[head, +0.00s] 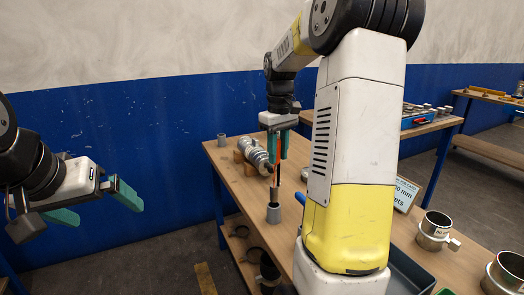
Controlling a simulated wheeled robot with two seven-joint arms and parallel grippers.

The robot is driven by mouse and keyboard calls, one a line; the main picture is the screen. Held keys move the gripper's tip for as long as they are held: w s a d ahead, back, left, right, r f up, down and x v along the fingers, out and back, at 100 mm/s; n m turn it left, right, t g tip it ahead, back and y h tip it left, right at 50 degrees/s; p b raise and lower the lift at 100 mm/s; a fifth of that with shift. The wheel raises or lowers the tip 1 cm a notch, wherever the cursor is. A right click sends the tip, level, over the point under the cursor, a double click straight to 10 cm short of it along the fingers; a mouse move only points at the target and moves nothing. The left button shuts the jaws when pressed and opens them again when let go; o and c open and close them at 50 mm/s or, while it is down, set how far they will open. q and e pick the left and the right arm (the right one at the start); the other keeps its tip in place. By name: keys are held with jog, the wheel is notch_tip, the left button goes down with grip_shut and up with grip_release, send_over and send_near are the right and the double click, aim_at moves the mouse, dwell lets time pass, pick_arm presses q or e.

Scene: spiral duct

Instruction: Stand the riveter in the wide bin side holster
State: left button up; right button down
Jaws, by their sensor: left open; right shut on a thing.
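My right gripper (277,158) points down over the workbench, its teal fingers shut on the riveter. The riveter (277,181) shows as a thin dark and orange shape hanging below the fingers, roughly upright. A grey cup-shaped holster (273,213) stands on the bench directly below it in the picture. I cannot tell whether the riveter's lower end is inside the cup or just above it. A second grey holster (221,141) stands at the bench's far left corner. My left gripper (98,205) is open and empty, left of the bench.
Silvery duct parts (252,153) lie behind the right gripper. My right arm hides much of the bench's middle. A grey-blue bin (408,272), a sign (405,194) and metal collars (435,229) are at right. A lower shelf (240,250) holds dark rings.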

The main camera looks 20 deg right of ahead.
aim_at(278, 142)
jog(key=shift+f, duration=2.3)
jog(key=c, duration=1)
grip_release()
jog(key=shift+r, duration=3.85)
